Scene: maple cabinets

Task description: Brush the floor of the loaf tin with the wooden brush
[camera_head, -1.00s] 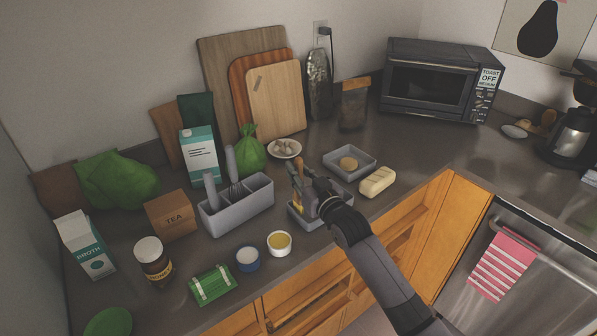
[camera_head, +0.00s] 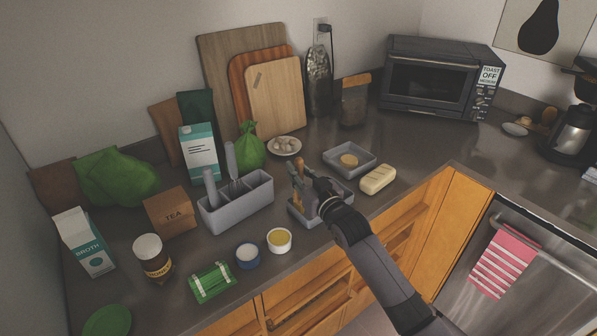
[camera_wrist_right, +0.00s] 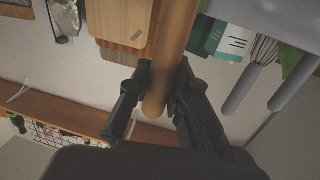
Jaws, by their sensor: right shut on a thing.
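The wooden brush (camera_head: 298,168) is upright in my right gripper (camera_head: 305,183), over the loaf tin. Its wooden handle (camera_wrist_right: 170,60) runs between the two fingers of the right gripper (camera_wrist_right: 160,92) in the wrist view, and the fingers are shut on it. The grey loaf tin (camera_head: 338,192) stands near the counter's front edge. My gripper and arm hide part of the tin, and I cannot see whether the bristles touch its floor. My left gripper does not show.
A grey utensil holder (camera_head: 240,205) stands left of the tin. A second grey tin (camera_head: 362,170) with a round item lies behind it. A butter block (camera_head: 378,179) is to the right. Small bowls (camera_head: 279,240) and (camera_head: 248,256) sit at front left. Dark counter is free before the oven.

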